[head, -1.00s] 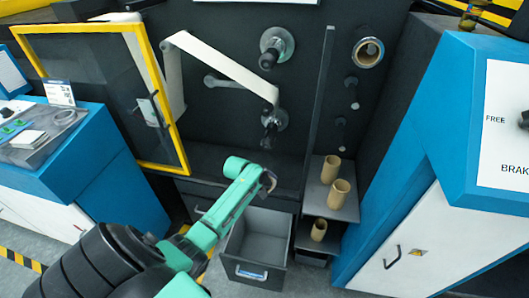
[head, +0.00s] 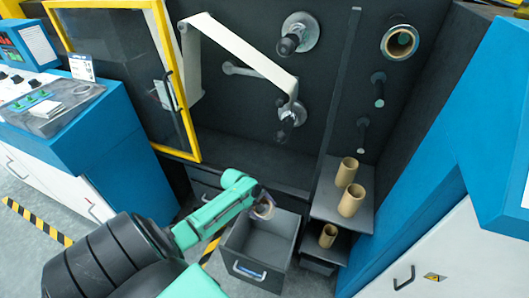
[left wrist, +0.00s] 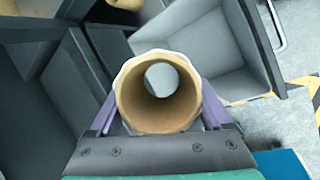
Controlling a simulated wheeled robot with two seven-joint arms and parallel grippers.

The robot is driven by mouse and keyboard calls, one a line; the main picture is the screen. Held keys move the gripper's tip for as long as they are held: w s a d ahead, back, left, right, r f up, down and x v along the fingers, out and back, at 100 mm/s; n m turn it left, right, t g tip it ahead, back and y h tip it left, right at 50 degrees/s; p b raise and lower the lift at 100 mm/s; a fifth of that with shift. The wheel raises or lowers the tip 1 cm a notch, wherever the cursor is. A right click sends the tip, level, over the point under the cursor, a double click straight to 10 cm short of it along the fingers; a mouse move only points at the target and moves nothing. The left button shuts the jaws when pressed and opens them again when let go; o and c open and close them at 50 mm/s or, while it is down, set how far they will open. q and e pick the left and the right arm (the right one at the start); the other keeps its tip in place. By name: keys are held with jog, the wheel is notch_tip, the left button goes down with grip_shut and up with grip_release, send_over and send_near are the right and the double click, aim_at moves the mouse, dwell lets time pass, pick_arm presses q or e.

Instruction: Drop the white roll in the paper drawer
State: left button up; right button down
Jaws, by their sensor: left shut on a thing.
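My left gripper (head: 262,207) is at the rear left part of the open paper drawer (head: 250,268) in the head view, apparently above it. In the left wrist view its purple fingers (left wrist: 157,108) are shut on the white roll (left wrist: 125,104), one on each side. The roll shows end-on, with a brown cardboard core and a thin white outside. In the head view only its brownish end (head: 265,212) shows. The grey drawer also shows behind the roll in the left wrist view (left wrist: 258,62); its visible inside looks empty. My right gripper is out of view.
Brown cores (head: 350,201) stand on shelves (head: 326,208) right of the drawer. A yellow-framed door (head: 180,85) stands open at the left. A white web (head: 240,52) runs between spindles above. Blue cabinets flank both sides. Floor is free in front of the drawer.

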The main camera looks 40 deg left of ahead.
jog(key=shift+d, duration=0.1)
pick_arm(q)
jog(key=o, duration=1.3)
jog(key=shift+r, duration=0.1)
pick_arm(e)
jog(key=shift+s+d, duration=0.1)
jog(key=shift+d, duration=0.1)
pick_arm(q)
jog(key=shift+s+a+r, duration=0.1)
jog(key=shift+r, duration=0.25)
jog(key=p+v, duration=0.3)
jog(key=v, duration=1)
jog(key=shift+s+r, duration=0.2)
jog(key=shift+r, duration=0.15)
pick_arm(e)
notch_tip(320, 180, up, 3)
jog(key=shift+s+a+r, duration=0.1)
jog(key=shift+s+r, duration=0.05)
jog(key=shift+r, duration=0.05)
